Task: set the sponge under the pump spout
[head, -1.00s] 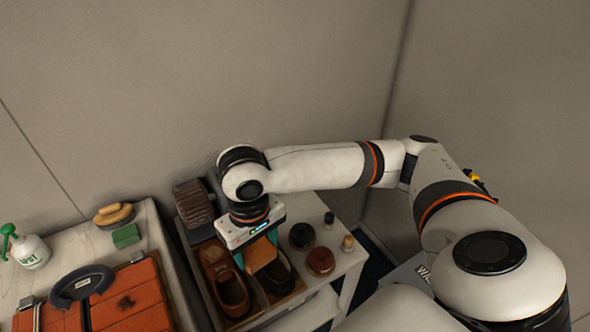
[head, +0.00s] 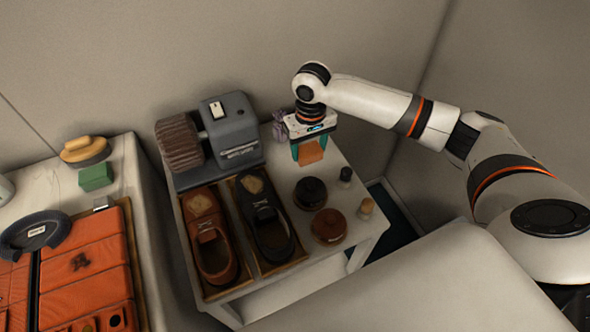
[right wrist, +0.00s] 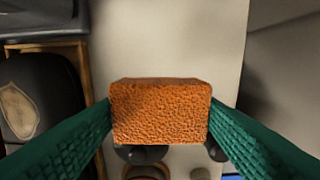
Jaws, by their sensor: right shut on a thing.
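My right gripper (head: 309,149) is shut on an orange sponge (head: 311,152), above the back right part of the white table. In the right wrist view, the sponge (right wrist: 160,112) sits between the green fingers, with pale tabletop below it. A sliver of a white bottle (head: 5,188) shows at the left edge of the head view. Its pump top and spout are out of the picture now. My left gripper is not in view.
A grey machine with a brown brush roller (head: 180,143) stands at the table's back left. The left table holds a green block (head: 95,177) and orange case (head: 88,265).

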